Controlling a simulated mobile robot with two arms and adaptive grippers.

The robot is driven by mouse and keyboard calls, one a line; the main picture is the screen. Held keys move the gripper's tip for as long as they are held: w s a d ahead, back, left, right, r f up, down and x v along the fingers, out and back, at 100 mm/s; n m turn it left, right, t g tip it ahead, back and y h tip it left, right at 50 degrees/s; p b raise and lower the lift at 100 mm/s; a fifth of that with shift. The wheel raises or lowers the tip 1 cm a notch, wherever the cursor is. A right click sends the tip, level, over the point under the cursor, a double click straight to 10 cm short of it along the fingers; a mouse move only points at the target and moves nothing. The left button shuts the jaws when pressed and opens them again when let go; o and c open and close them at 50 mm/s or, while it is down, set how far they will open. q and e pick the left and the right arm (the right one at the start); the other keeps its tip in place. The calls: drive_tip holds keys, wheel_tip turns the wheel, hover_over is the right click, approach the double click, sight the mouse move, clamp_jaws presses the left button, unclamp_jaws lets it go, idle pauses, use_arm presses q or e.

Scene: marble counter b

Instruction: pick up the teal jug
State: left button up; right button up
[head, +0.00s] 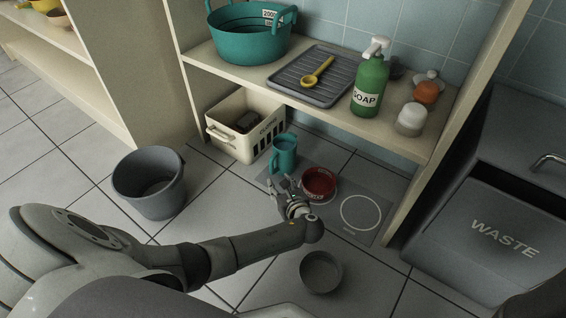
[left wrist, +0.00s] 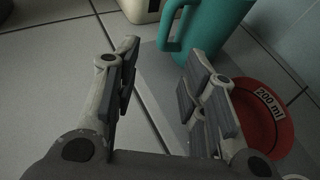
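The teal jug (head: 283,153) stands upright on the grey floor mat, in front of the lower shelf opening. In the left wrist view the jug (left wrist: 215,28) is at the top, cut off by the frame edge, with its handle (left wrist: 170,26) toward the left. My left gripper (head: 283,188) is just in front of the jug in the head view. In the left wrist view the gripper (left wrist: 162,56) has its fingers apart with nothing between them; the jug is beyond the right finger, which hides part of its base. My right gripper is not in view.
A red bowl (head: 319,181) labelled 200 ml sits close right of my left gripper. A cream crate (head: 232,140) stands left of the jug. A grey bucket (head: 150,185) is farther left, and a grey bowl (head: 321,272) is nearer. The shelf (head: 232,82) overhangs behind.

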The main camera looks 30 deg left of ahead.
sight(272, 171)
use_arm(q)
drive_tip(key=x, duration=0.1)
drive_tip(key=b+x, duration=0.1)
drive_tip(key=shift+w+a+f, duration=0.15)
drive_tip(key=shift+f, duration=0.2)
drive_tip(key=shift+w+a+b, duration=0.3)
drive_tip(key=shift+a+b, duration=0.05)
drive_tip(key=shift+b, duration=0.05)
drive_tip(key=b+x, duration=0.3)
drive_tip(key=b, duration=0.1)
drive_tip(key=shift+w+a, duration=0.2)
drive_tip(key=shift+w, duration=0.05)
drive_tip(key=shift+w+a+f+b, duration=0.15)
drive_tip(key=shift+w+a+b, duration=0.3)
drive_tip(key=shift+b, duration=0.2)
clamp_jaws()
drive_tip(key=shift+a, duration=0.1)
